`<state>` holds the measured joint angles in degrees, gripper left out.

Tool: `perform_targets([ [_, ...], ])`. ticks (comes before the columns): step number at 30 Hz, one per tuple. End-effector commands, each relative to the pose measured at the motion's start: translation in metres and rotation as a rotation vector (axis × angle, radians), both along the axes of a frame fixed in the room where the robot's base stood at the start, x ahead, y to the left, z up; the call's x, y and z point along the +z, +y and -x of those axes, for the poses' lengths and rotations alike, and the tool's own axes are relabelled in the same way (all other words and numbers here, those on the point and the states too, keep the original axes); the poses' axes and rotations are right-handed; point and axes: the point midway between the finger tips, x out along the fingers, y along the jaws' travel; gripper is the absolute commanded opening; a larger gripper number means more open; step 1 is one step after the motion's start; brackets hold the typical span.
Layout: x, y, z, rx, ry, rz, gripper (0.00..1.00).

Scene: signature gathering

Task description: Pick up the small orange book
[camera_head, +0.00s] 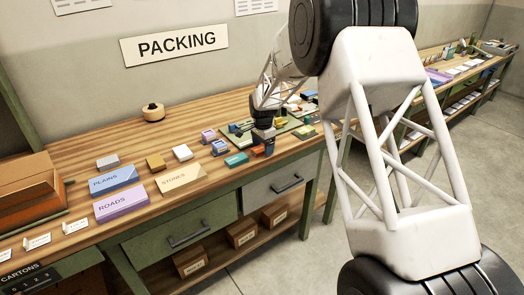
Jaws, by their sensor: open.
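A small orange book (257,151) appears to lie on the wooden workbench near its front edge, partly hidden by my gripper. My gripper (263,138) hangs over the bench, pointing down, with its fingers close above or around the orange book. It is open. At this size I cannot tell whether the fingers touch the book.
A teal book (236,160) lies just left of the orange one. A green mat (234,138) with several small coloured blocks is behind. Larger books labelled STONES (181,180), PLAINS (113,180) and ROADS (121,203) lie further left. A drawer (273,188) is below.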

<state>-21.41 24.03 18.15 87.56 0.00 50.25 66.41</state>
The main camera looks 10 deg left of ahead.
Motion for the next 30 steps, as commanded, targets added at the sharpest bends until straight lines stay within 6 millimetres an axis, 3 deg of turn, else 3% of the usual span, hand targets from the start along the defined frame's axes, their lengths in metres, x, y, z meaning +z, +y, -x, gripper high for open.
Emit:
perform_targets([
  [19, -0.0045, 0.0001, -0.0001, 0.000, 0.000, 0.000, 0.78],
  [30, -0.0044, 0.0001, -0.0001, 0.000, 0.000, 0.000, 0.24],
])
